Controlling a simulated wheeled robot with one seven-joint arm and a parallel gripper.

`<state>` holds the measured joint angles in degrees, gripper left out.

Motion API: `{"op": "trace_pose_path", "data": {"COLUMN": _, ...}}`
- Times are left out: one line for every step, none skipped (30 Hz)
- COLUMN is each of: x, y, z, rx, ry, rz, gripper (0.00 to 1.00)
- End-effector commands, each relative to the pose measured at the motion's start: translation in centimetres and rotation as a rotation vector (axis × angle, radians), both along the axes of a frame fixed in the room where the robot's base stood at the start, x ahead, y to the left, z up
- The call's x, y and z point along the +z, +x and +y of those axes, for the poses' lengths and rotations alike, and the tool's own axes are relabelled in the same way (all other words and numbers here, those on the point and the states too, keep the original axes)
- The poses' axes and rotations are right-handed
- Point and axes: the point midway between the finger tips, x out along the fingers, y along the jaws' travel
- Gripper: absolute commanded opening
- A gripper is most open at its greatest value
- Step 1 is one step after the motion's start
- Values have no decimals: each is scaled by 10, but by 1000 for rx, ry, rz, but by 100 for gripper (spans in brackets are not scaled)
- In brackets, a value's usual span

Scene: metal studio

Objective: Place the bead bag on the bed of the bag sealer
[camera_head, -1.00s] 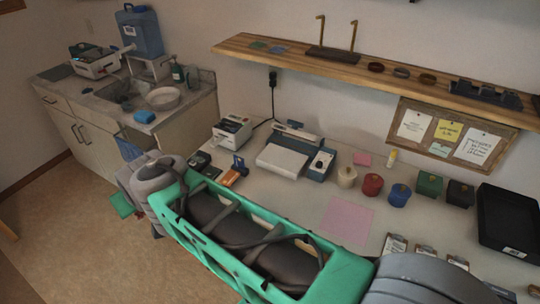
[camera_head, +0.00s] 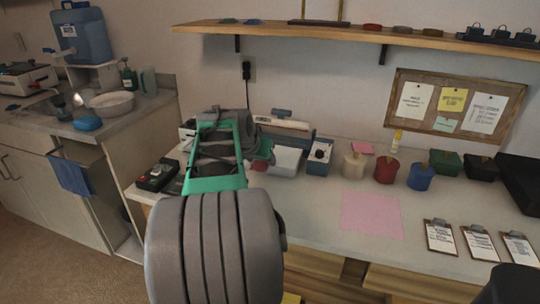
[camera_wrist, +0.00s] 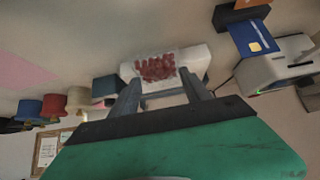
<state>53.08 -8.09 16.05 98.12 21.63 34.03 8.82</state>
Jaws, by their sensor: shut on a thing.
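The bead bag (camera_wrist: 157,67), a clear bag with red beads, shows in the wrist view at the tips of my gripper (camera_wrist: 160,77), which is shut on it. The bag sealer (camera_head: 291,124) stands at the back of the table, with a pale bed (camera_head: 286,161) in front. In the wrist view the bag overlaps the sealer's white bed (camera_wrist: 198,54); I cannot tell whether it touches it.
A small white machine (camera_wrist: 278,68) and a blue card (camera_wrist: 254,38) sit beside the sealer. Cream (camera_head: 353,166), red (camera_head: 386,171) and blue (camera_head: 420,177) pots stand to its right. A pink sheet (camera_head: 371,215) lies in front. A wooden shelf (camera_head: 290,31) hangs above.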

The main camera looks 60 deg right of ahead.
Motion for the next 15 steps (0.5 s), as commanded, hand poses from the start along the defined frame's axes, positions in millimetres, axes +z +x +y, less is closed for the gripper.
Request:
{"op": "trace_pose_path", "data": {"x": 0, "y": 3, "z": -9, "rx": 1, "ry": 1, "rz": 1, "gripper": 17}}
{"op": "trace_pose_path", "data": {"x": 1, "y": 4, "z": -16, "rx": 2, "ry": 1, "rz": 1, "gripper": 17}}
{"op": "trace_pose_path", "data": {"x": 0, "y": 7, "z": -27, "rx": 3, "ry": 2, "rz": 2, "gripper": 17}}
{"op": "trace_pose_path", "data": {"x": 1, "y": 10, "z": -36, "rx": 5, "ry": 2, "rz": 1, "gripper": 17}}
{"op": "trace_pose_path", "data": {"x": 1, "y": 12, "z": -45, "rx": 6, "ry": 3, "rz": 1, "gripper": 17}}
{"op": "trace_pose_path", "data": {"x": 0, "y": 15, "z": -57, "rx": 7, "ry": 3, "rz": 1, "gripper": 17}}
{"op": "trace_pose_path", "data": {"x": 0, "y": 17, "z": -66, "rx": 9, "ry": 3, "rz": 2, "gripper": 17}}
{"op": "trace_pose_path", "data": {"x": 0, "y": 20, "z": -75, "rx": 11, "ry": 2, "rz": 2, "gripper": 17}}
{"op": "trace_pose_path", "data": {"x": 1, "y": 22, "z": -88, "rx": 11, "ry": 1, "rz": 1, "gripper": 17}}
{"op": "trace_pose_path", "data": {"x": 1, "y": 24, "z": -97, "rx": 11, "ry": 1, "rz": 0, "gripper": 17}}
{"op": "trace_pose_path", "data": {"x": 1, "y": 25, "z": -106, "rx": 11, "ry": 2, "rz": 0, "gripper": 17}}
{"op": "trace_pose_path", "data": {"x": 1, "y": 27, "z": -118, "rx": 11, "ry": 1, "rz": 1, "gripper": 17}}
{"op": "trace_pose_path", "data": {"x": 1, "y": 28, "z": -127, "rx": 11, "ry": 1, "rz": 2, "gripper": 17}}
{"op": "trace_pose_path", "data": {"x": 1, "y": 30, "z": -134, "rx": 11, "ry": 2, "rz": 1, "gripper": 17}}
{"op": "trace_pose_path", "data": {"x": 1, "y": 31, "z": -143, "rx": 11, "ry": 1, "rz": 1, "gripper": 17}}
